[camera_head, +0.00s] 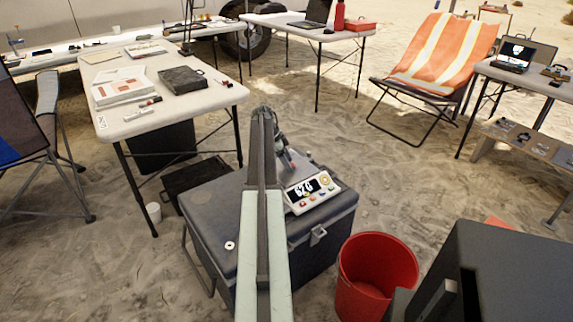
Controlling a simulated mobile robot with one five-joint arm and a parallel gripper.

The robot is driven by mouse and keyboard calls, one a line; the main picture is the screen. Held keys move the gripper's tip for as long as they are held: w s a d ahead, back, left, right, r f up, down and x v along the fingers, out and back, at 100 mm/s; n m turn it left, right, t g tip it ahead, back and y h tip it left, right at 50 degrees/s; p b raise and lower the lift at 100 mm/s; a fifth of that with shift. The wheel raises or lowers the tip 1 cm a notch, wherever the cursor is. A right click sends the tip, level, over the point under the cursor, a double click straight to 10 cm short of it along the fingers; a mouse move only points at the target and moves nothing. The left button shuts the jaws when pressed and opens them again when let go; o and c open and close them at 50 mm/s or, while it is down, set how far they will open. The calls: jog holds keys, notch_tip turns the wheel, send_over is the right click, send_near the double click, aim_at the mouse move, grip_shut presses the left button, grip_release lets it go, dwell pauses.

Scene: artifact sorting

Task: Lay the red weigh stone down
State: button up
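The arm reaches up the middle of the picture, over a dark case (222,214) with a scale (309,187) on its lid. The scale's display is lit, with digits that look like 626. My gripper (287,161) is small and dark, at the scale's back left, partly behind my arm. A small reddish spot shows by the gripper; I cannot tell whether it is the red weigh stone. I cannot make out whether the fingers are open or shut. The scale's pan is mostly hidden.
A red bucket (366,288) stands on the sand right of the case. A table (190,104) with papers and a dark box (183,80) is at left. An orange striped chair (437,54) and a laptop table (520,80) are at right.

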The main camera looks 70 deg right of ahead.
jog(key=shift+w+r+p, duration=0.1)
jog(key=shift+r+p, duration=0.35)
jog(key=shift+r, duration=0.05)
jog(key=p+v, duration=1)
jog(key=v, duration=0.1)
jog(key=shift+r, duration=0.15)
jog(key=shift+w, duration=0.15)
